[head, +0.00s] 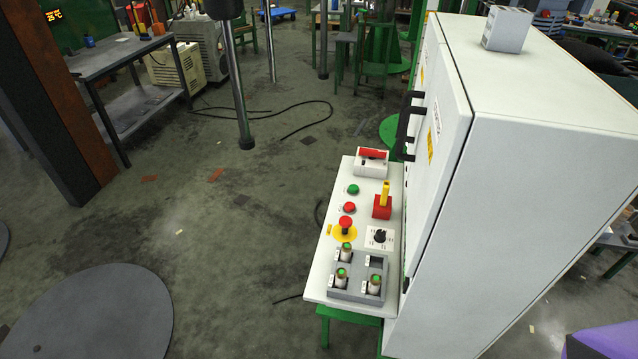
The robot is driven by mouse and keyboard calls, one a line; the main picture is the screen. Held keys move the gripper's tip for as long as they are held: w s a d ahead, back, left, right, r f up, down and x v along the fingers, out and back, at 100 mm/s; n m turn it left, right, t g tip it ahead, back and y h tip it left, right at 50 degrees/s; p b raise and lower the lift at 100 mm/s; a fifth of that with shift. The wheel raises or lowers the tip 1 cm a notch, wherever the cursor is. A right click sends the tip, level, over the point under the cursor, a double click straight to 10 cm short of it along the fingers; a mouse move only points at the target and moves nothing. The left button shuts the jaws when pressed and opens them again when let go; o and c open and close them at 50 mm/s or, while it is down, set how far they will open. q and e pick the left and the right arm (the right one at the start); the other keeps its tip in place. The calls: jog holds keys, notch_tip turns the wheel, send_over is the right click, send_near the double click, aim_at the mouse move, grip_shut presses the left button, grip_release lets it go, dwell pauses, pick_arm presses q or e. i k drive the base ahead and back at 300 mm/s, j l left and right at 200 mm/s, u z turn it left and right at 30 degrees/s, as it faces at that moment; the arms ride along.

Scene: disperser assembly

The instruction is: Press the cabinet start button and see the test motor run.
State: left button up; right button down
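The white cabinet (545,150) stands at the right, its door side with black handles (404,125) facing left. A white control panel (322,270) juts out from it. On the panel are a green button (353,189), a red button (349,208) below it, and a red mushroom button (346,223) on a yellow disc. A red block with an upright yellow lever (384,195) and a black rotary knob (380,236) sit to their right. No button has a readable label. I cannot pick out a test motor. Neither gripper is in view.
A white unit with a red bar (372,158) is at the panel's far end. A grey holder (357,297) with three green-topped cylinders and one empty slot is at the near end. Floor left of the panel is mostly clear, with a dark cable (290,118) and a round plate (95,315).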

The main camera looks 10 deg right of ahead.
aim_at(353, 189)
jog(key=i+j+u, duration=0.7)
jog(key=i+j+z, duration=0.1)
jog(key=i+z, duration=0.15)
jog(key=i, duration=0.25)
jog(key=i+j+z, duration=0.2)
jog(key=i, duration=0.25)
jog(key=i+j+z, duration=0.25)
jog(key=i, duration=0.2)
jog(key=i+z, duration=0.15)
jog(key=z, duration=0.25)
jog(key=i+z, duration=0.15)
jog(key=z, duration=0.2)
jog(key=i+j+z, duration=0.15)
jog(key=z, duration=0.25)
jog(key=i+j+z, duration=0.15)
jog(key=z, duration=0.25)
jog(key=i+j+z, duration=0.1)
jog(key=i+z, duration=0.25)
jog(key=i+j+z, duration=0.1)
jog(key=z, duration=0.3)
jog(key=i+j+z, duration=0.2)
jog(key=z, duration=0.15)
